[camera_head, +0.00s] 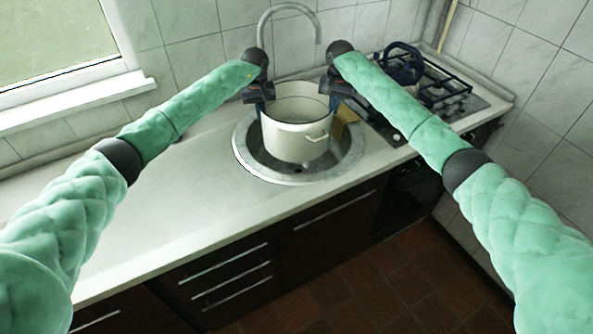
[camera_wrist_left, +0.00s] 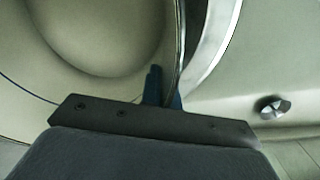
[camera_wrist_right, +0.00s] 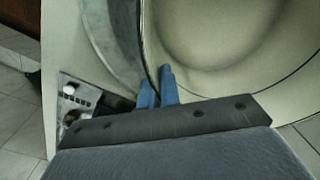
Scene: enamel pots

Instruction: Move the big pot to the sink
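The big pot (camera_head: 298,140), cream with a dark rim line and a side handle facing front, is upright within the outline of the round metal sink (camera_head: 243,158). I cannot tell whether its base touches the sink bottom. My left gripper (camera_head: 262,103) is at the pot's left rim; in the left wrist view its blue fingers (camera_wrist_left: 164,88) are close together with the pot wall between them. My right gripper (camera_head: 335,102) is at the right rim; in the right wrist view its fingers (camera_wrist_right: 157,88) pinch the wall. The pot (camera_wrist_right: 225,45) looks empty inside.
A curved faucet (camera_head: 290,7) stands behind the sink. A yellowish block (camera_head: 347,112) sits beside the pot. The counter (camera_head: 190,190) left of the sink is clear.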

